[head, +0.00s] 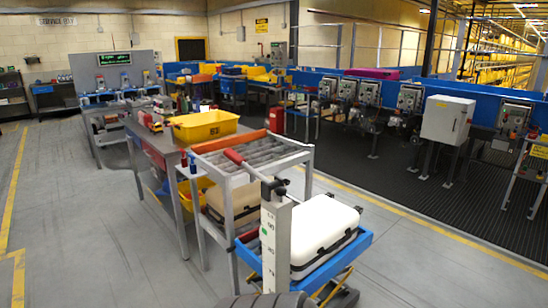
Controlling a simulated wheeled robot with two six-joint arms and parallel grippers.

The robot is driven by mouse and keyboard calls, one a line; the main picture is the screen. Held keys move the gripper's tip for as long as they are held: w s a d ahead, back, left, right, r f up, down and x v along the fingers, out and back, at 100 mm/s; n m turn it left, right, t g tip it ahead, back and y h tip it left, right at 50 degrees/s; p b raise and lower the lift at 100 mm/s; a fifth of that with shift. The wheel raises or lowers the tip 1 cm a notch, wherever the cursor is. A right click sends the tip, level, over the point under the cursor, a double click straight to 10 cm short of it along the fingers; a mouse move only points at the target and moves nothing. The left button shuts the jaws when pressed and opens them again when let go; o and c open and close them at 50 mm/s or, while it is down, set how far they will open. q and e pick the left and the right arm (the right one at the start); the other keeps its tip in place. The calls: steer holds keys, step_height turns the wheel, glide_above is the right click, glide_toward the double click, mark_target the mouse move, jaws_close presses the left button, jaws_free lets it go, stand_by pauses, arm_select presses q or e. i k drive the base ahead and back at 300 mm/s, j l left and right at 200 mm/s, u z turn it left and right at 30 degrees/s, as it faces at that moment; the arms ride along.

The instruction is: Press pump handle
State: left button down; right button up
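A pump handle with a red grip (234,156) sticks out up and to the left from a light grey post (275,240) in the front middle of the head view. A thin rod joins the grip to a dark bracket (273,189) at the post's top. The post carries a column of small markings and stands at a blue lift cart (330,265). The grip is seen in front of a grey roller stand and appears free, with nothing holding it. Neither of my grippers is in view.
A white case (322,235) lies on the lift cart. The roller stand (250,145) is close behind the handle. A workbench with a yellow bin (205,125) stands further back. Open floor (90,230) is at left; a yellow floor line (440,235) runs at right.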

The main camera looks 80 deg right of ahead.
mark_target(232, 155)
steer(key=z, duration=2.5)
steer(key=l, duration=0.1)
